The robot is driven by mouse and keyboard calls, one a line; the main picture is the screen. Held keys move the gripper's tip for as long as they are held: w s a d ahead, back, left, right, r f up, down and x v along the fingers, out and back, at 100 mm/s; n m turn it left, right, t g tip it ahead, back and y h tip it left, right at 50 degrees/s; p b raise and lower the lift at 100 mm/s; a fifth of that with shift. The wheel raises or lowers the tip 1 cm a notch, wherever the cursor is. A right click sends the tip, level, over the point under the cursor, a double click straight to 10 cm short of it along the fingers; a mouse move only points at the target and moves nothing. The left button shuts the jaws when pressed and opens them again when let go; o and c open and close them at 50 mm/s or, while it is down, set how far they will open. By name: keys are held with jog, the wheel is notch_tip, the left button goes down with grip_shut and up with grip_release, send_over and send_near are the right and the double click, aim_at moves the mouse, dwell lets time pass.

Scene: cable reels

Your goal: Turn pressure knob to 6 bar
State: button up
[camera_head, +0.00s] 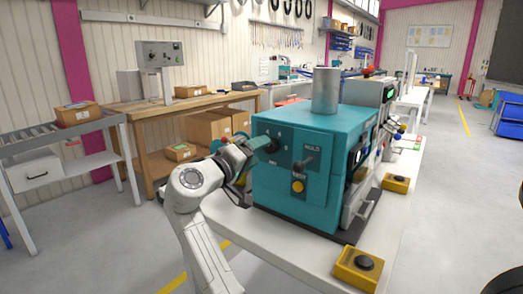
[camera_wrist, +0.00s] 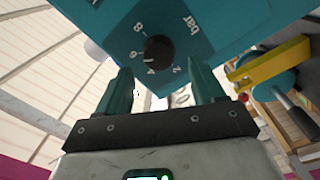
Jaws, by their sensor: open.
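The black pressure knob (camera_wrist: 159,50) sits on the teal panel (camera_wrist: 225,22) of a machine, with the marks 2, 4, 6, 8 and the word "bar" around it. A small light mark shows at the knob's edge near the 4, but I cannot tell its setting for sure. My gripper (camera_wrist: 160,73) is open, its two teal fingers to either side below the knob, with a gap between them. They do not visibly grip it. In the head view my gripper (camera_head: 245,152) is at the left face of the teal machine (camera_head: 330,205), and partly hides that face.
The machine stands on a white table (camera_head: 280,250). A grey cylinder (camera_head: 325,90) is on top of it. A yellow box with a black button (camera_head: 357,267) stands at the table's front right. A wooden bench (camera_head: 140,108) is behind.

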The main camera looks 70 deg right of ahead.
jog(key=v, duration=0.7)
jog(key=shift+a, duration=0.3)
jog(key=shift+w, duration=0.1)
